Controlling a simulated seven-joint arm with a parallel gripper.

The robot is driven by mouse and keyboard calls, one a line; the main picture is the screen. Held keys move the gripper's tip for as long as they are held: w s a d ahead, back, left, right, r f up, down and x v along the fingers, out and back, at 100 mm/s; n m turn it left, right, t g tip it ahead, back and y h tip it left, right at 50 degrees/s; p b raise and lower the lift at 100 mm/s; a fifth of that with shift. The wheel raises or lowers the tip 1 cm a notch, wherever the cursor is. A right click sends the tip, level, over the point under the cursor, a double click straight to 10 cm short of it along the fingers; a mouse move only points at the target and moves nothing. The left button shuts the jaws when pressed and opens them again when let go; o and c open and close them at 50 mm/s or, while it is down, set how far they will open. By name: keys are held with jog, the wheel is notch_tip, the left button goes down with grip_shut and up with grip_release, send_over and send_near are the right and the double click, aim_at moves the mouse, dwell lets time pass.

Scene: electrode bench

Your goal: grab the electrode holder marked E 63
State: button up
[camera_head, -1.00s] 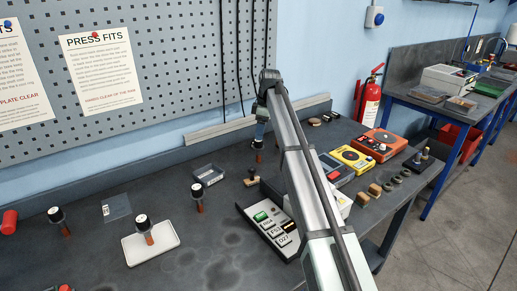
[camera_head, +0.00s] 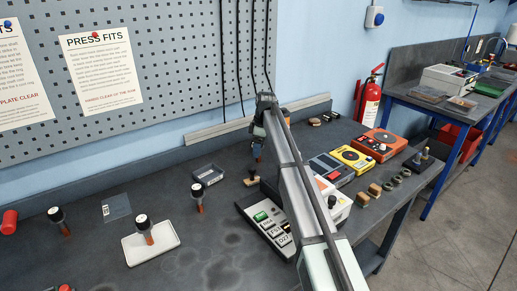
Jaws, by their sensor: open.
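Several electrode holders with dark bodies, pale tops and copper-coloured lower ends stand on the bench. One holder (camera_head: 56,216) is at the far left, one (camera_head: 143,226) is on a white tray (camera_head: 166,240), and one (camera_head: 197,192) is right of the tray. Their marks are too small to read, so I cannot tell which is E 63. My gripper (camera_head: 258,139) is open, pointing down at the back of the bench. A copper-coloured piece (camera_head: 258,154) shows just below it, possibly another holder's lower end; the rest is hidden behind the gripper.
A small grey bin (camera_head: 208,174) and a wooden-handled stamp (camera_head: 251,179) lie near my gripper. A black sloped box with labels (camera_head: 262,226) stands in front. Yellow (camera_head: 351,158) and orange (camera_head: 379,144) instruments are at right. The left front of the bench has free room.

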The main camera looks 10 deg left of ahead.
jog(key=shift+c, duration=0.4)
jog(key=c, duration=0.9)
jog(key=shift+c, duration=0.5)
jog(key=shift+r, duration=0.15)
